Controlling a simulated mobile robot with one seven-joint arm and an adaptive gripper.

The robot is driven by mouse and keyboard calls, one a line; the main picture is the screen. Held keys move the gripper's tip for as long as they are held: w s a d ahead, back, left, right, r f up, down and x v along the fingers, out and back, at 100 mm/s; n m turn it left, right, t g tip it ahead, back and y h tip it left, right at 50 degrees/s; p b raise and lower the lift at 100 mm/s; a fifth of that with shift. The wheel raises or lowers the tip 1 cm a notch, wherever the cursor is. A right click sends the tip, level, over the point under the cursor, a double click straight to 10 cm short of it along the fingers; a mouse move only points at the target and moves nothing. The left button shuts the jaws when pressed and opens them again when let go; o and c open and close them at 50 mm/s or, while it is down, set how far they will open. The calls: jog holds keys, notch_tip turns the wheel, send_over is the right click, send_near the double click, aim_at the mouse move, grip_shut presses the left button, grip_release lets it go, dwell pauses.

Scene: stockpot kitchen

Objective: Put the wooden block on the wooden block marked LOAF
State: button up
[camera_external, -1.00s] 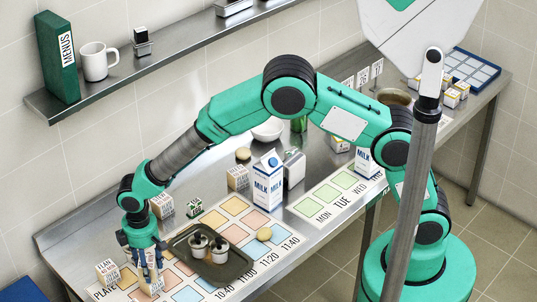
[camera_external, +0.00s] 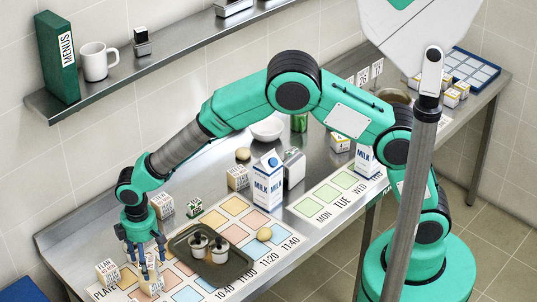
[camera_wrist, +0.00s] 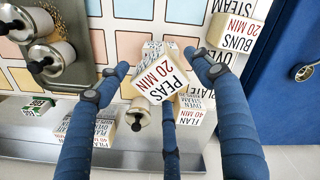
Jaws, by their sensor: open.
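In the external view a pale block (camera_external: 151,286) is beneath the fingers, partly hidden. A further block (camera_wrist: 157,48) shows partly behind the PEAS block; its label is hidden. I cannot read LOAF on any block, and cannot tell whether the PEAS block rests on another.
Blocks marked FLAN (camera_wrist: 195,113) and BUNS (camera_wrist: 236,35) stand close by. A dark tray (camera_external: 236,266) with two white pots lies right of the gripper. A milk carton (camera_external: 268,182) stands farther back. Another block (camera_external: 162,205) stands behind the gripper.

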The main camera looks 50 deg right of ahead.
aim_at(148, 261)
notch_tip(148, 261, up, 10)
jog(key=shift+f+p, duration=0.15)
jog(key=shift+p, duration=0.2)
dwell(0.6)
jog(key=s+d+r+m+t+y, duration=0.1)
jog(key=s+d+r+m, duration=0.1)
jog(key=d+r, duration=1.05)
jog(key=s+d+r+m+t, duration=0.1)
jog(key=s+d+r+m, duration=0.1)
jog(key=d+r, duration=1.1)
jog(key=s+d+m+t+h, duration=0.1)
jog(key=s+d+m+t, duration=0.2)
jog(key=s+d, duration=2)
jog(key=d+m, duration=0.1)
jog(key=m, duration=0.1)
jog(key=shift+d+r+m+t, duration=0.25)
jog(key=shift+r+m+t, duration=0.05)
jog(key=shift+r, duration=0.05)
